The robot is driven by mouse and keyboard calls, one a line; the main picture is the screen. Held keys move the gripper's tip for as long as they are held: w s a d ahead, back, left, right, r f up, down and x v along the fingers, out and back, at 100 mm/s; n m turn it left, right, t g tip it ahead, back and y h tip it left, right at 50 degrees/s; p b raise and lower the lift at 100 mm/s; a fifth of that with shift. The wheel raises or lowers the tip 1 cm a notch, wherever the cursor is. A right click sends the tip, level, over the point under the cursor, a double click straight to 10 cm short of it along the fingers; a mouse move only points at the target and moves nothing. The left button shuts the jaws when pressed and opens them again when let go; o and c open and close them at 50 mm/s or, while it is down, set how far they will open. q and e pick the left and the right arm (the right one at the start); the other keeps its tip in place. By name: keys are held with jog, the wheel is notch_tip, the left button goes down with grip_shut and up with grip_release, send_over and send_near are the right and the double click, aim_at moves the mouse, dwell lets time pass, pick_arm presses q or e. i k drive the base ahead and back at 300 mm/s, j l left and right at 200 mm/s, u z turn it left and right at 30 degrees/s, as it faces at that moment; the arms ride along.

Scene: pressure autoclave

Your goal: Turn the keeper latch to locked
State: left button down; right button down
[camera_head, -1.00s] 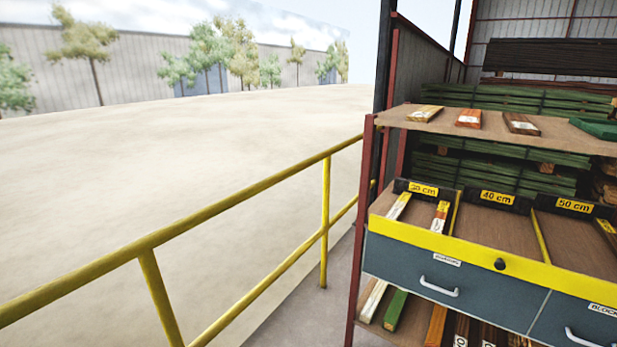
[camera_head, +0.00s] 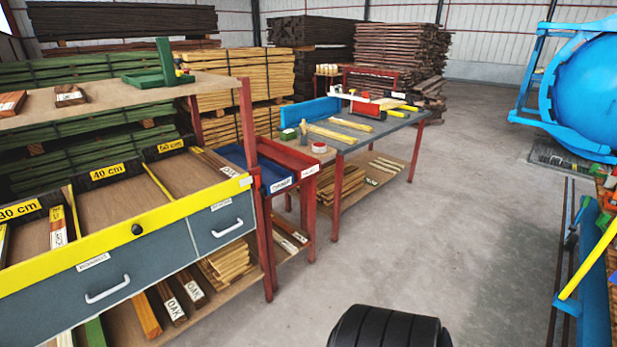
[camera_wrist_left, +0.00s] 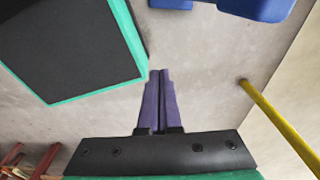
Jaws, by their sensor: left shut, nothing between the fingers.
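The blue pressure autoclave (camera_head: 590,95) is at the right edge of the head view, partly cut off by the frame. Its rounded blue end and frame show. I cannot make out the keeper latch in either view. My left gripper (camera_wrist_left: 160,76) shows in the left wrist view, with its two purple fingers together and empty above a grey concrete floor. It is far from anything I can identify as the latch. My right gripper is in neither view.
A shelf unit with a grey drawer (camera_head: 100,290) stands at left, a work table (camera_head: 385,128) behind it. Concrete floor (camera_head: 460,210) lies clear in the middle. A yellow bar (camera_head: 590,258) is at right. The wrist view shows a dark green-edged panel (camera_wrist_left: 70,50) and yellow rail (camera_wrist_left: 280,125).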

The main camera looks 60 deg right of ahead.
aim_at(258, 190)
jog(key=z, duration=0.4)
jog(key=l+z, duration=0.15)
jog(key=z, duration=0.3)
jog(key=i+z, duration=0.1)
jog(key=z, duration=0.7)
jog(key=i+l, duration=0.2)
jog(key=l, duration=0.15)
jog(key=i+l+u, duration=0.1)
jog(key=i+l, duration=0.15)
jog(key=l, duration=0.1)
